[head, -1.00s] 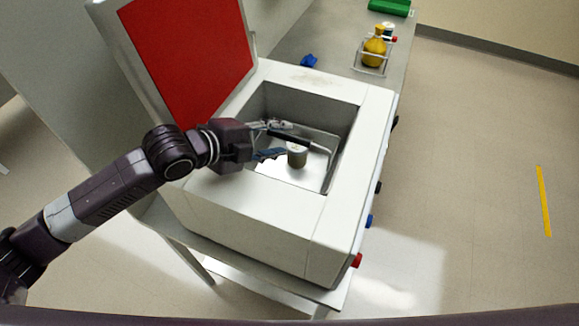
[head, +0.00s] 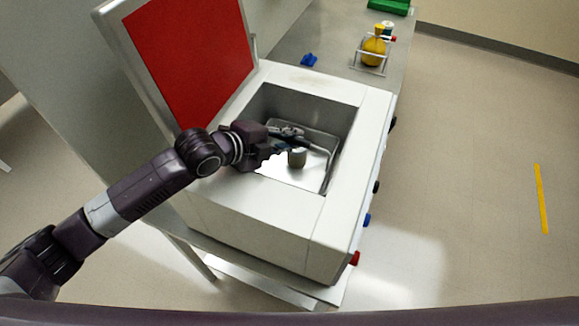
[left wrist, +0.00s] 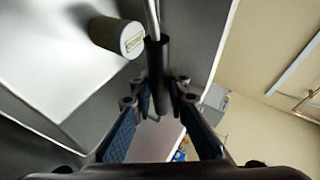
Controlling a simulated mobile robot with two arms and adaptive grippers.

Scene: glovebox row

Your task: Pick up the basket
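The basket (head: 315,170) is a shiny metal tray inside the white box's open well, with a thin raised handle. In the left wrist view the handle's dark grip (left wrist: 157,70) is straight ahead, lined up with the gap between my fingers. My left gripper (head: 283,141) reaches into the well from the left. In the left wrist view its blue-padded fingers (left wrist: 158,100) are apart, one on each side of the grip's near end, without visibly closing on it. A small pale jar (head: 297,157) stands in the basket; it also shows in the left wrist view (left wrist: 118,37). My right gripper is out of view.
The white box (head: 255,215) has walls around the well and a raised red-faced lid (head: 190,60) at the left. Behind it on the bench are a blue object (head: 309,60), a yellow flask in a rack (head: 373,50) and a green object (head: 390,6). The floor at right is clear.

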